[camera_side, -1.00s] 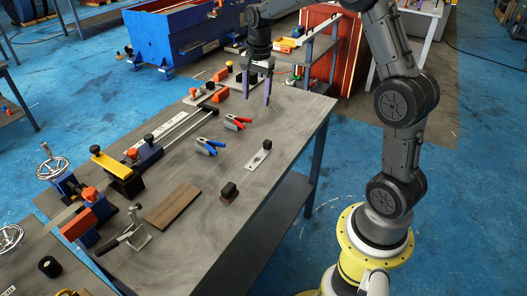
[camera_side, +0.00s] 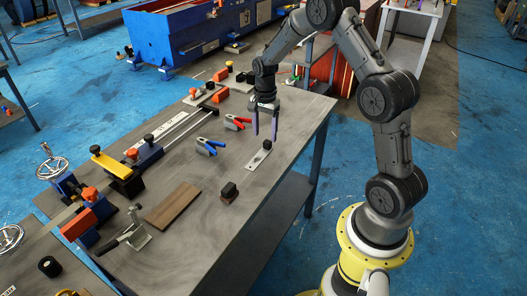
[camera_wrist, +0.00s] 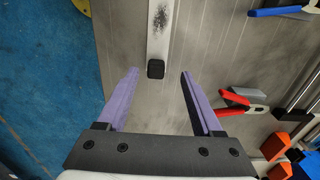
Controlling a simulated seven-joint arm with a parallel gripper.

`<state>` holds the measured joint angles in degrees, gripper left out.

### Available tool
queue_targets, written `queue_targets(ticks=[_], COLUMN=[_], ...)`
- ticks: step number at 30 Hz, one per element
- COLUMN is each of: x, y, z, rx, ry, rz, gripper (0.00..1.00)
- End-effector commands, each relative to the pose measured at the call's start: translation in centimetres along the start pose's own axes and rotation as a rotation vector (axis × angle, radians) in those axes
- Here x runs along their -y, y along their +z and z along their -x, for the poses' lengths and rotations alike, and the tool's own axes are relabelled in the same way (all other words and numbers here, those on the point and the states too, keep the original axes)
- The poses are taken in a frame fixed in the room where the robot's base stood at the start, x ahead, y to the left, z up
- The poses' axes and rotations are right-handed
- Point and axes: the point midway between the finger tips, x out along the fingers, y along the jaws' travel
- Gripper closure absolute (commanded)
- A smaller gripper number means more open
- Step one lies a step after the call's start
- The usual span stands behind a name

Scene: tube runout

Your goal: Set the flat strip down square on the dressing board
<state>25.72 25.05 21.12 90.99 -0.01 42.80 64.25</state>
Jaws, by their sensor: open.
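The flat strip (camera_side: 257,161) looks like a pale metal bar with a black knob at its far end, lying flat on the bench. In the wrist view the strip (camera_wrist: 158,20) runs away from me, its black knob nearest and a dark speckled patch farther along. My gripper (camera_side: 265,131) is open and empty, its purple fingers pointing down just beyond the knob end. In the wrist view my gripper (camera_wrist: 159,76) has its fingers apart, with the knob lined up between the tips but ahead of them. A brown board (camera_side: 173,205), probably the dressing board, lies bare on the bench.
Blue-handled (camera_side: 209,146) and red-handled (camera_side: 237,123) clamps lie left of the strip. A small dark block (camera_side: 229,192) sits nearer the camera. A rail fixture (camera_side: 160,140) runs along the bench's left side. A toggle clamp (camera_side: 136,233) stands beside the brown board.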

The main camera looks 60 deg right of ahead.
Motion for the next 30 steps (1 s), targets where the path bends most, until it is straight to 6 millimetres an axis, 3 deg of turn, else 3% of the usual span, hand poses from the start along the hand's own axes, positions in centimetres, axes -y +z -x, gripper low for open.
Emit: queue_targets(ticks=[7, 17, 28, 30], x=[-0.6, -0.5, -0.5, -0.5], y=[0.2, 0.2, 0.2, 0.2], z=[-3.5, -4.3, -4.2, -4.2], rx=[0.002, 0.000, 0.000, 0.000], ry=[0.003, 0.000, 0.000, 0.000], rz=[0.000, 0.000, 0.000, 0.000], gripper=[0.32, 0.32, 0.95, 1.00])
